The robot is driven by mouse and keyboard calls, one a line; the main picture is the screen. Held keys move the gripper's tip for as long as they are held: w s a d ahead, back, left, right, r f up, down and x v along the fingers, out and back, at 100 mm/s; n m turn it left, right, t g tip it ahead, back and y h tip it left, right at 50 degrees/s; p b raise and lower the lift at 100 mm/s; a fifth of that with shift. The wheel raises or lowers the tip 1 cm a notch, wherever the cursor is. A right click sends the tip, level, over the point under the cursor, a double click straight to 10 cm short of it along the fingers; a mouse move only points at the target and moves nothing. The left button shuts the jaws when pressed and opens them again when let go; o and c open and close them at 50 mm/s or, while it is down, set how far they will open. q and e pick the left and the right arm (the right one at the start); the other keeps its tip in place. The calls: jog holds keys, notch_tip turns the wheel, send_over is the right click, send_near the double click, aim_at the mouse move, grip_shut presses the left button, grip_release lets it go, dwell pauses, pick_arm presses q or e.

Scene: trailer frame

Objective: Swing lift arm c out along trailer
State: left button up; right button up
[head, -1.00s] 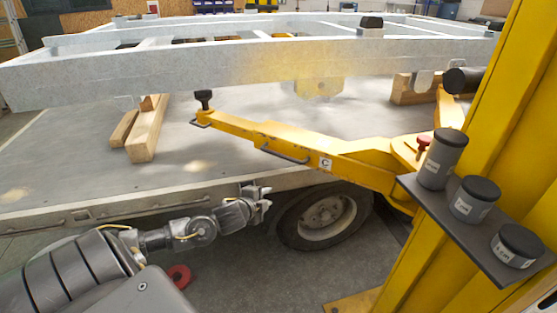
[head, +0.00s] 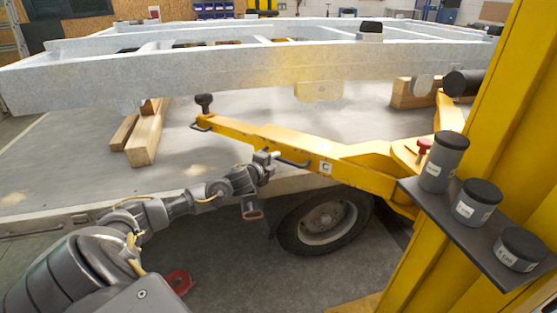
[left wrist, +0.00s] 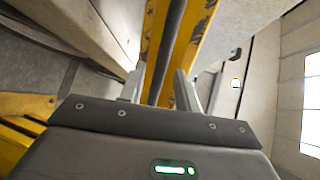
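Yellow lift arm c (head: 300,150), marked with a C label, reaches from the yellow post out to the left beneath the trailer frame (head: 230,80). A dark bar handle (head: 294,163) runs along its near side. A black-topped pad (head: 205,101) stands at its outer end. My left gripper (head: 266,160) is at the left end of this handle. In the left wrist view its two fingers stand apart, with the dark handle (left wrist: 168,45) running between them and the yellow arm (left wrist: 190,50) behind. A gap shows beside the bar. My right gripper is out of view.
The yellow post (head: 480,110) rises at right, with a shelf (head: 470,235) holding three dark-capped cylinders. A wheel (head: 322,222) sits below the arm. Wooden blocks (head: 145,140) lie on the grey bed at left. A red ring (head: 178,283) lies on the floor.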

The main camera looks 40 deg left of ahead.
aim_at(277, 159)
pick_arm(q)
jog(key=shift+x, duration=1.6)
grip_shut()
